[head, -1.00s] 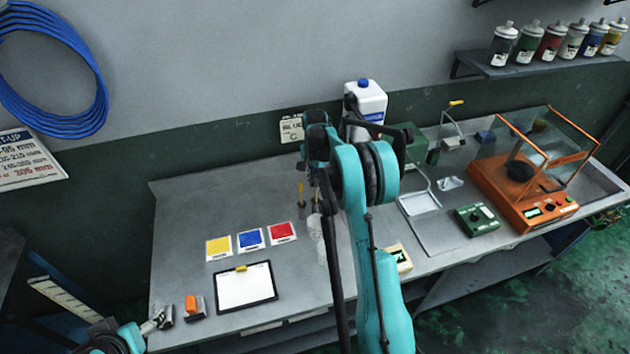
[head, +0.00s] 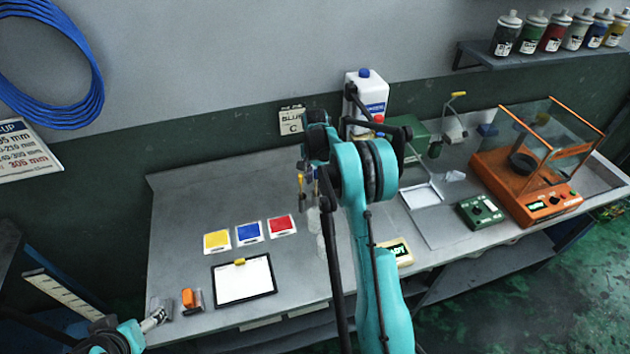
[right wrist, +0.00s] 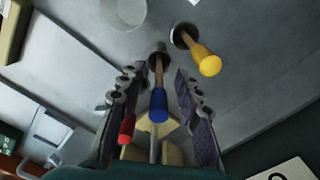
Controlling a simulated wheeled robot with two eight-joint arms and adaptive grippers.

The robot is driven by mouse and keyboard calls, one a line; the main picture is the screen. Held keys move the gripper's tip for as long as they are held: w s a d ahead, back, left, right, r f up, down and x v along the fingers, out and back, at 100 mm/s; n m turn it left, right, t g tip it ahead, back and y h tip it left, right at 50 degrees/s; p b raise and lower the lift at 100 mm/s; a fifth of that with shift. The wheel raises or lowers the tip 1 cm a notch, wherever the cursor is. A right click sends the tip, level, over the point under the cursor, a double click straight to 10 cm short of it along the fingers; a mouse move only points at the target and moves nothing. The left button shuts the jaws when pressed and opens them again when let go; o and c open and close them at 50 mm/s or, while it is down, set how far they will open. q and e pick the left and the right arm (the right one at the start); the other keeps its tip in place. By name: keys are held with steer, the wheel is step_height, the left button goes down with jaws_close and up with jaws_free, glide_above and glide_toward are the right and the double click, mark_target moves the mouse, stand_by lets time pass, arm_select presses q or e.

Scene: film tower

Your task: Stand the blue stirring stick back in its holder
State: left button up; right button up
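The blue-tipped stirring stick (right wrist: 158,107) is between the two fingers of my right gripper (right wrist: 159,76) in the right wrist view. The fingers are apart, with a gap beside the stick. Its far end meets a dark round socket (right wrist: 158,50); I cannot tell how deep it sits. A yellow-tipped stick (right wrist: 208,62) stands in a similar socket to the right. A red-tipped stick (right wrist: 127,128) is partly hidden by the left finger. In the head view my arm hides most of the right gripper. My left gripper (head: 160,315) is at the bench's left front corner; its opening is unclear.
Yellow (head: 217,241), blue (head: 250,231) and red (head: 282,226) cards and a clipboard (head: 244,280) lie on the bench left of my right arm. A white jug (head: 368,95) stands behind it. An orange balance (head: 530,185) is at the right. The back left bench is clear.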

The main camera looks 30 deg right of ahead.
steer(key=shift+r, duration=0.1)
step_height(320, 180, up, 12)
steer(key=shift+f, duration=0.1)
stand_by(0.4)
stand_by(0.5)
steer(key=shift+a, duration=0.15)
steer(key=s+a+r+n+t+b, duration=0.35)
steer(key=s+a+n+b, duration=0.35)
steer(key=s+a, duration=0.7)
steer(key=s+a+f+n+t+b, duration=0.1)
steer(key=s+a+f+n+b, duration=0.1)
steer(key=s+f, duration=0.3)
steer(key=s+a+f+n+t+b, duration=0.2)
steer(key=s+a+f+n, duration=0.3)
steer(key=s, duration=0.4)
steer(key=shift+s+f+n+b, duration=0.3)
steer(key=shift+s+f+b, duration=0.05)
steer(key=shift+f+b, duration=0.4)
